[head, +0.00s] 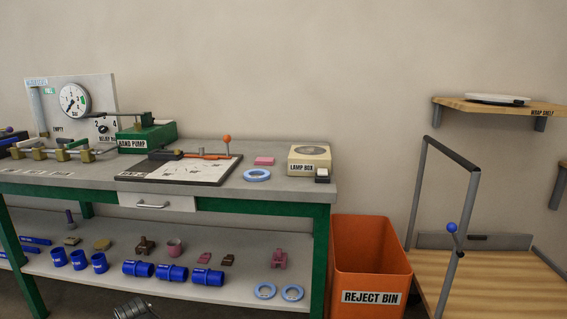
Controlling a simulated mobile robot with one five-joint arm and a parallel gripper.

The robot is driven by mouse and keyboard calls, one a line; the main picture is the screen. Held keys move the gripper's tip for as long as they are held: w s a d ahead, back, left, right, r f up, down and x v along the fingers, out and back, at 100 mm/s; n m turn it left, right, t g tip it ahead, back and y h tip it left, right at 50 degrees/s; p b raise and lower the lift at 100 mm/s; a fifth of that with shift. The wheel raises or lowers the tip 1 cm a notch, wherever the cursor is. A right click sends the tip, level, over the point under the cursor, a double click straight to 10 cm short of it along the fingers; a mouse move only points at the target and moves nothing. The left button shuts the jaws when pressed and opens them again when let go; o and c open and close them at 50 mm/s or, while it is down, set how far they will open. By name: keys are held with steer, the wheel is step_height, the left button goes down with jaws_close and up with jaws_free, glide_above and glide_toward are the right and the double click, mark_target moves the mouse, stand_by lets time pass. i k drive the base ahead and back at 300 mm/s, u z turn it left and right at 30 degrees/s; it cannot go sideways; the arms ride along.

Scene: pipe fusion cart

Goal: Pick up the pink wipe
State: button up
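A small flat pink block-like piece (264,161), which looks like the pink wipe, lies on the grey bench top. It is just behind a light blue ring (257,175) and left of the lamp box (309,159). Another small pink piece (204,258) lies on the lower shelf, beside a brown one (228,260); I cannot tell exactly what it is. No gripper fingers show in the head view. A grey ribbed metal part (135,309) is cut off at the bottom edge, and I cannot tell what it belongs to.
A board with an orange-knobbed lever (226,147) lies left of the pink piece. The green hand pump (147,135) stands further left. The lower shelf (225,288) holds blue couplings, a pink mug and a pink clamp. An orange reject bin (371,265) stands right of the bench.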

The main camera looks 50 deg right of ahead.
mark_target(269, 161)
steer(key=z, duration=0.2)
steer(key=i, duration=1)
steer(key=u, duration=0.1)
